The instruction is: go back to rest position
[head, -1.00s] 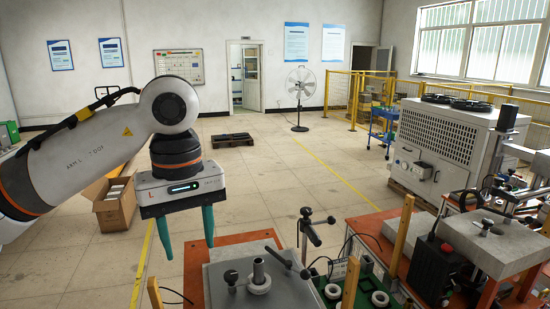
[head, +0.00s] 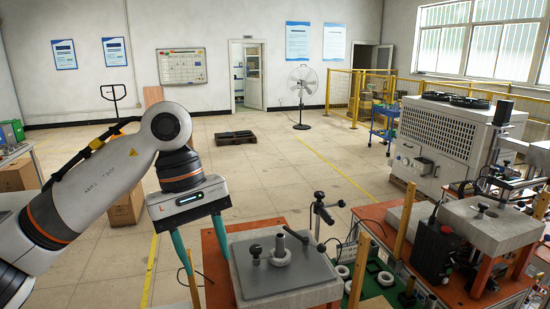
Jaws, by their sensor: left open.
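My left gripper (head: 203,246) is at the left of the head view, tilted, with its two teal fingers spread apart and pointing down. Nothing is between the fingers. It hangs by the left edge of the grey plate fixture (head: 285,275), which stands on an orange-red table (head: 215,262). A metal post with a light ring (head: 279,257) stands on the plate, clear of the fingers. I cannot tell how high the fingertips are above the table. My right gripper does not show.
A green tray (head: 375,285) with several light rings lies right of the plate. A clamp stand (head: 318,210) rises behind the plate. A black box (head: 430,250) and a large white chiller (head: 440,140) stand at the right. Cardboard boxes (head: 125,205) are on the floor behind my left arm.

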